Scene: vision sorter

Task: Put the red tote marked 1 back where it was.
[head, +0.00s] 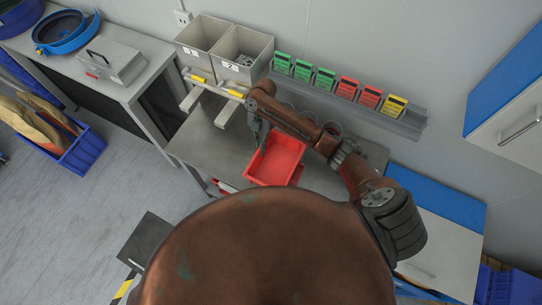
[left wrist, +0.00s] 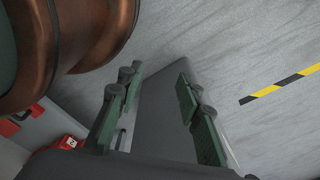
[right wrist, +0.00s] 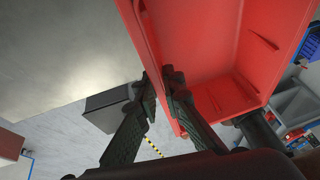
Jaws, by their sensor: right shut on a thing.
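A red tote (head: 276,160) hangs over the front part of the grey workbench in the head view, its empty inside facing up. My right gripper (head: 259,136) is shut on its left rim. In the right wrist view the fingers (right wrist: 163,88) pinch the near wall of the red tote (right wrist: 207,40). No number shows on this tote. My left gripper (left wrist: 157,78) is open and empty in the left wrist view, above the floor and a dark box. A small red piece with a white label (left wrist: 70,142) shows at lower left there; its mark is unclear.
Two grey bins with labels (head: 203,36) stand at the back left of the workbench (head: 207,142). A wall rail (head: 398,122) holds green, red and yellow cards. A side table (head: 150,60) with a metal box (head: 112,62) stands left. Blue crates (head: 82,150) sit on the floor.

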